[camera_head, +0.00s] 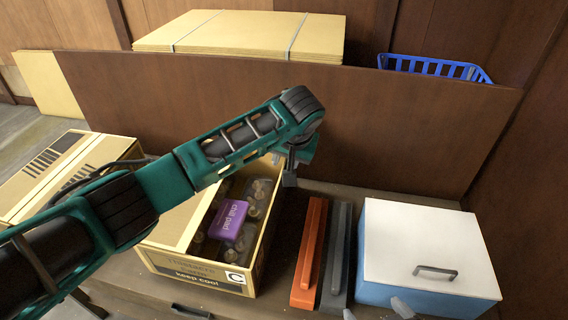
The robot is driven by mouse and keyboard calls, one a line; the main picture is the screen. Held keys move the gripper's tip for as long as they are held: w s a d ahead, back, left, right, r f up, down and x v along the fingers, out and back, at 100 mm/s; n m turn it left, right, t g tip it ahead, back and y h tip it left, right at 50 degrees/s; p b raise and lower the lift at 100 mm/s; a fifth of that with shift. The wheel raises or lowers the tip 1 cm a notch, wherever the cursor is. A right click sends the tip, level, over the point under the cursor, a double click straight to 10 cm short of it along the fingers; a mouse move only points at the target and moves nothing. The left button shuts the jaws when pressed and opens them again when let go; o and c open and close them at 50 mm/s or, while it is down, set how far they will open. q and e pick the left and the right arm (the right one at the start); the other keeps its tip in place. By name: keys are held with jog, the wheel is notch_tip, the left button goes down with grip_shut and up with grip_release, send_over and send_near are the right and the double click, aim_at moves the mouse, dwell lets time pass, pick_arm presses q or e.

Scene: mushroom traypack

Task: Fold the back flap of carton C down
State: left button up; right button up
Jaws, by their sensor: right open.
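Carton C (200,277), a tan box marked "keep cool" and "C", stands at the front middle of the table. A tan panel (172,226) covers the left part of its top. The rest is open and shows clear packs of mushrooms (258,192) and a purple chill pad (228,220). My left arm crosses over the carton, and its back edge and back flap are largely hidden. My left gripper (289,172) points down near the carton's back right corner; its jaw gap is unclear. My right gripper (375,311) shows only its fingertips at the bottom edge, apart and empty.
Right of the carton lie an orange bar (309,255) and a grey bar (340,255), then a white-lidded blue box (425,245). Another carton (60,165) stands left. Behind a brown board (400,130) are flat cardboard sheets (240,35) and a blue basket (435,68).

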pick_arm(q)
jog(key=shift+x, duration=1.65)
jog(key=shift+c, duration=0.3)
grip_shut()
